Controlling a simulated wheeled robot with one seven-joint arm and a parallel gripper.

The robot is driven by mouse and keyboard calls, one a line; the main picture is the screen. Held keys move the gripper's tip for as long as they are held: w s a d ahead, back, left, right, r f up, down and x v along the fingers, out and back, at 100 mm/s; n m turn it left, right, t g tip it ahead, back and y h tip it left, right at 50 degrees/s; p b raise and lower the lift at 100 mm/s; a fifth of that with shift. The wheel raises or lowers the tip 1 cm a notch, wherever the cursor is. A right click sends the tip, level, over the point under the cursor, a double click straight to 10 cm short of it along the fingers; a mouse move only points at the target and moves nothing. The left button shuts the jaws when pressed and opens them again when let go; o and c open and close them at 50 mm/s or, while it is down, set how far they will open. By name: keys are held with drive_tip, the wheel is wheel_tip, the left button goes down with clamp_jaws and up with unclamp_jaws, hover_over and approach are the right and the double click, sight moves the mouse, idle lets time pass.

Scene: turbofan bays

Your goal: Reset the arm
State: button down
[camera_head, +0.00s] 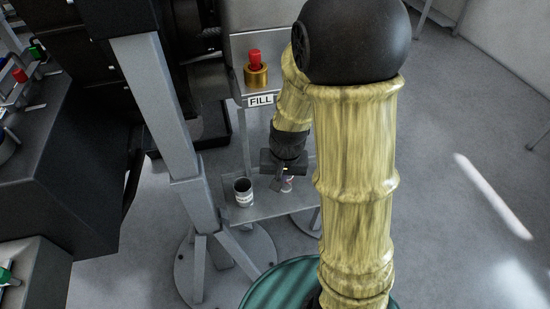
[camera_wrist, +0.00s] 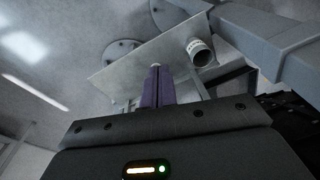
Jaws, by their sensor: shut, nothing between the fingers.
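My arm, in yellow bamboo-like sections with a black joint, crosses the right middle of the head view and bends down toward a small grey shelf. My gripper (camera_head: 282,181) is at its end, above the shelf and right of a metal can. In the wrist view my gripper (camera_wrist: 158,80) shows its two purple fingers pressed together with nothing between them. A small pinkish item (camera_head: 288,185) shows just beside the fingers, partly hidden by them. I cannot tell whether they touch.
The shelf (camera_head: 268,208) bears the open can (camera_head: 243,192), also in the wrist view (camera_wrist: 200,52). A red button (camera_head: 255,58) on a brass base sits above a FILL label (camera_head: 261,100). A grey post (camera_head: 160,110) stands left. Open floor (camera_head: 460,190) lies right.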

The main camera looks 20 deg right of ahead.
drive_tip(key=s+d+r+n+t+p, duration=0.1)
drive_tip(key=s+r+n+p, duration=0.2)
drive_tip(key=r, duration=0.8)
drive_tip(key=s+p, duration=0.2)
drive_tip(key=s, duration=0.1)
drive_tip(key=shift+d, duration=0.15)
